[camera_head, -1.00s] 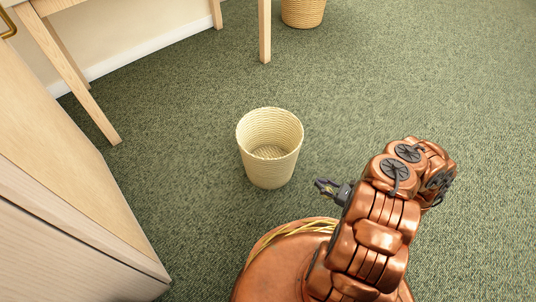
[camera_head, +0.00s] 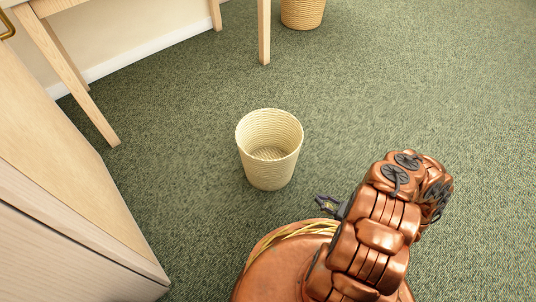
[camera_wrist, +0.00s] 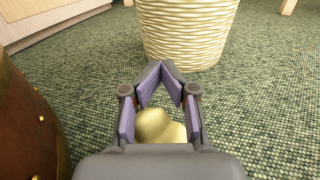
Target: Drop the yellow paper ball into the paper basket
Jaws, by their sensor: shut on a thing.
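The yellow paper ball (camera_wrist: 158,127) is between the fingers of my gripper (camera_wrist: 160,82) in the wrist view, low in the picture and partly hidden by the gripper's palm. The fingers are shut around it, their tips close together beyond it. In the head view my gripper (camera_head: 327,204) is small and dark, to the right of and nearer than the basket, and the ball cannot be made out there. The cream woven paper basket (camera_head: 269,150) stands upright on the carpet, with no contents seen inside. Its side (camera_wrist: 187,34) fills the top of the wrist view, ahead of the fingertips.
A light wood cabinet (camera_head: 70,190) stands at the left. A wooden table's legs (camera_head: 264,32) are at the back. A second, tan woven basket (camera_head: 302,12) stands at the top edge. Green carpet (camera_head: 420,80) is clear around the near basket and to the right.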

